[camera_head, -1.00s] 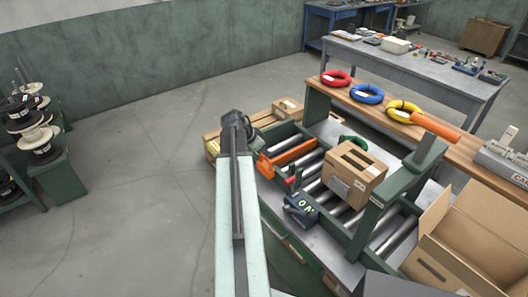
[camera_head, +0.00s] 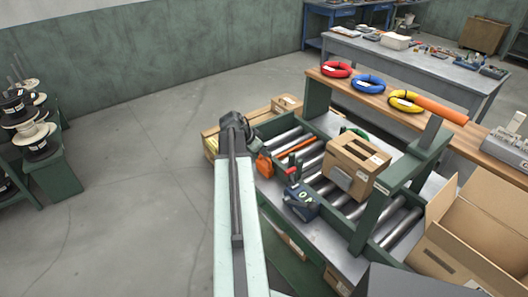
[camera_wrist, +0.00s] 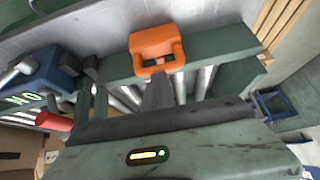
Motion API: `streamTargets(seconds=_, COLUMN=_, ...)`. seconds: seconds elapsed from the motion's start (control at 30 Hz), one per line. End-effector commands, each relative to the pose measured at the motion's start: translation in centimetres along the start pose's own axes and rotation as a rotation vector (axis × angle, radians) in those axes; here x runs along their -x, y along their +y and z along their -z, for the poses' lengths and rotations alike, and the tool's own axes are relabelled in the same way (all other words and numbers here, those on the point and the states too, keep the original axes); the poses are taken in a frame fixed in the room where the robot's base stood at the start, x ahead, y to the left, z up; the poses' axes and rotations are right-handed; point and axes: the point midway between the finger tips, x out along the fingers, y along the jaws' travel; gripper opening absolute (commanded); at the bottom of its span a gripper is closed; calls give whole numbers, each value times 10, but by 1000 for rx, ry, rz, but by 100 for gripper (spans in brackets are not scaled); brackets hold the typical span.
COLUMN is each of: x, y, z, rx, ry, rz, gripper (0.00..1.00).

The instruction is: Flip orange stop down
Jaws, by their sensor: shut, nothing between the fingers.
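The orange stop has a thin orange bar (camera_head: 298,147) lying low between the steel rollers and an orange block (camera_head: 264,166) at the conveyor's near left side rail. In the wrist view an orange bracket (camera_wrist: 158,46) with a slot sits on the green rail, straight ahead of my gripper. My gripper (camera_wrist: 159,82) is shut and empty, its dark fingers close below the bracket. I cannot tell whether they touch it. In the head view my arm's end is over the left rail beside the block, and the fingertips are hard to make out.
A cardboard box (camera_head: 356,164) sits on the rollers. A dark blue device (camera_head: 300,201) with a red handle (camera_wrist: 53,121) stands at the near rail. A green post (camera_head: 395,190) crosses the conveyor to the right. Red, blue and yellow coils lie on the wooden bench (camera_head: 350,88).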

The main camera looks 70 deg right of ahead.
Motion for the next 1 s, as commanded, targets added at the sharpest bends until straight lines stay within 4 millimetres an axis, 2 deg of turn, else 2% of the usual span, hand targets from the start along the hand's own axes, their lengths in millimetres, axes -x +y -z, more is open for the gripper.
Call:
streamTargets(seconds=0.27, x=3, y=1, z=1, rx=-3, ry=-7, rz=-2, gripper=0)
streamTargets(seconds=0.43, x=20, y=0, z=15, rx=-1, ry=-4, rz=0, gripper=0)
streamTargets(seconds=0.57, x=41, y=0, z=33, rx=1, ry=-1, rz=2, gripper=0)
streamTargets(seconds=0.8, x=102, y=2, z=34, rx=1, ry=0, rz=1, gripper=0)
streamTargets(seconds=0.9, x=121, y=2, z=33, rx=1, ry=0, rz=2, gripper=0)
streamTargets(seconds=1.0, x=131, y=1, z=30, rx=1, ry=0, rz=2, gripper=0)
